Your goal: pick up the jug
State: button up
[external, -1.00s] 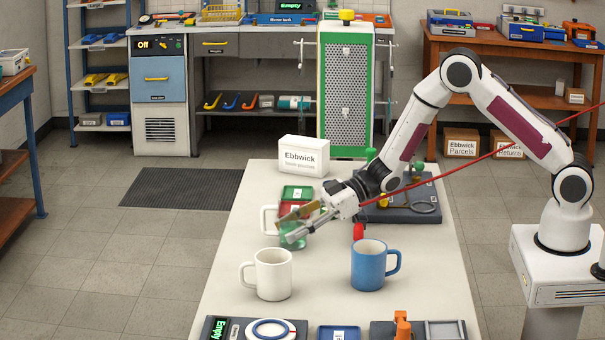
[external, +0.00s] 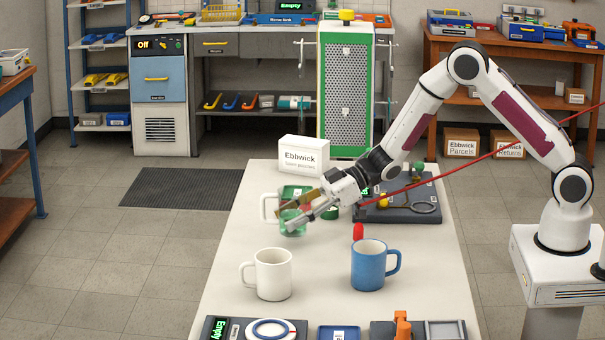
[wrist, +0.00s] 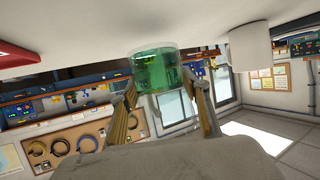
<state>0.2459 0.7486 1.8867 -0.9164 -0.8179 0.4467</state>
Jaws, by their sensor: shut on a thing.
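A green translucent jug (external: 292,223) is between the fingers of my gripper (external: 302,212), to the left of the arm's wrist. My gripper is shut on it, and the jug appears raised a little above the white table (external: 222,275). In the wrist view, the green jug (wrist: 157,70) shows between the two finger pads of my gripper (wrist: 160,92). The fingers cover part of the jug in the external view, and no handle can be made out.
A white mug (external: 273,275) and a blue mug (external: 369,266) stand nearer the camera. Another white mug (external: 267,207) is partly hidden behind the jug. A white box (external: 303,156) and a dark fixture (external: 410,209) stand farther back.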

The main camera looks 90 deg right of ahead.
aim_at(280, 196)
jog(key=shift+r, duration=3.4)
jog(key=shift+r, duration=0.1)
